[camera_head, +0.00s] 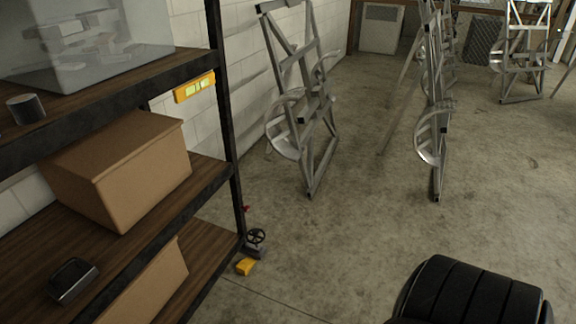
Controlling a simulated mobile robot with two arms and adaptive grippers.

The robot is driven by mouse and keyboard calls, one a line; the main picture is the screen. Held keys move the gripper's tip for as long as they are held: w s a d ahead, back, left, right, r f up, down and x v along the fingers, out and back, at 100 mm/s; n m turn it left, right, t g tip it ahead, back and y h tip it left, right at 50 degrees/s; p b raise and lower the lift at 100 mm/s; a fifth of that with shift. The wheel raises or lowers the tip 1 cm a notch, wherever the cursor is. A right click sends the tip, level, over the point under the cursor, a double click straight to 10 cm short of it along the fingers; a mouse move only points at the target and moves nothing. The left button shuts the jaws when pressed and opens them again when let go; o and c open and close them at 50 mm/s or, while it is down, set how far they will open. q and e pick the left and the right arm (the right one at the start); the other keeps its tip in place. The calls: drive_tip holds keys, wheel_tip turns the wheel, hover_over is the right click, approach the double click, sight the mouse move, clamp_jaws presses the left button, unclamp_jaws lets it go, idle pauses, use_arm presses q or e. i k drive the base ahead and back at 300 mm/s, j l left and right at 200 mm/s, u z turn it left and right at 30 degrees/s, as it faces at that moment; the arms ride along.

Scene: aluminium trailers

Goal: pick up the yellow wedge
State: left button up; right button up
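A small yellow wedge (246,266) lies on the concrete floor at the foot of the shelf's corner post, left of the picture's centre and low down. It is just in front of a small dark object with a round handwheel (256,237). Its exact shape is hard to make out at this size. Neither of my grippers is in view.
A shelf with dark posts (222,95) and wooden boards fills the left, bearing cardboard boxes (123,165) and a clear bin (90,45). Aluminium trailer frames (303,95) stand beyond. The middle floor is clear.

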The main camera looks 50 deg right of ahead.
sight(243, 268)
drive_tip(key=z, duration=1.05)
